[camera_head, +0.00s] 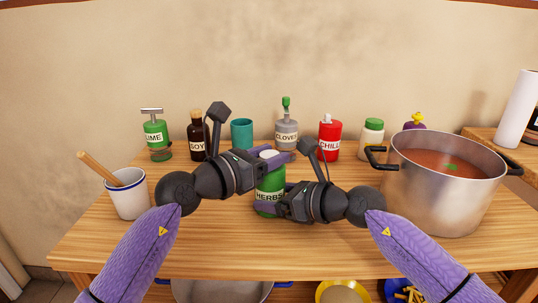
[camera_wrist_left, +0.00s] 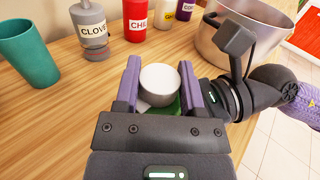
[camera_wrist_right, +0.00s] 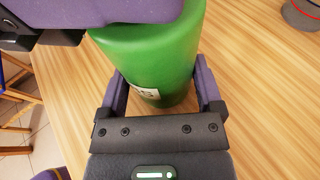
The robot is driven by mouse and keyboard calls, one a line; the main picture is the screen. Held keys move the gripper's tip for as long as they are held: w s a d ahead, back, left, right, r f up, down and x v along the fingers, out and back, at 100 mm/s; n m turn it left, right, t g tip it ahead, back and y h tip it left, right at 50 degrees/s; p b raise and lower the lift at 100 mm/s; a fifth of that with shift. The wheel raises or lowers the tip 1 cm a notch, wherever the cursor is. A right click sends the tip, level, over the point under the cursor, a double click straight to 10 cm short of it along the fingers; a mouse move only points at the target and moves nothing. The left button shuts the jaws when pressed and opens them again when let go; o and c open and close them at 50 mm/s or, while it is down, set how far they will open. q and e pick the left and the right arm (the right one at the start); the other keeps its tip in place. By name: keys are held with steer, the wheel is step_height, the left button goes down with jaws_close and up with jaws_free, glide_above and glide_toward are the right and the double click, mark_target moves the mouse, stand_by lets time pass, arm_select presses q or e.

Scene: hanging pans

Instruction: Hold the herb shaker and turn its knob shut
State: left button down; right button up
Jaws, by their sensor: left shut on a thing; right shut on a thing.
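The herb shaker (camera_head: 270,179) is a green container labelled HERBS with a white knob on top. It stands upright near the middle of the table, between my arms. My left gripper (camera_head: 272,158) is at its top, shut on the white knob (camera_wrist_left: 158,84), with one purple finger on each side. My right gripper (camera_head: 270,208) is lower, shut on the green body, which also shows in the right wrist view (camera_wrist_right: 152,58). The left gripper hides part of the shaker's top in the right wrist view.
A steel pot (camera_head: 440,190) of red soup stands at the right, near my right arm. A white cup (camera_head: 130,200) with a wooden handle is at the left. Several labelled containers, a teal cup (camera_head: 242,134) and a red chili bottle (camera_head: 330,142) line the back.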

arm_select(q)
steer(key=shift+c, duration=0.8)
jaws_free()
steer(key=v, duration=1.2)
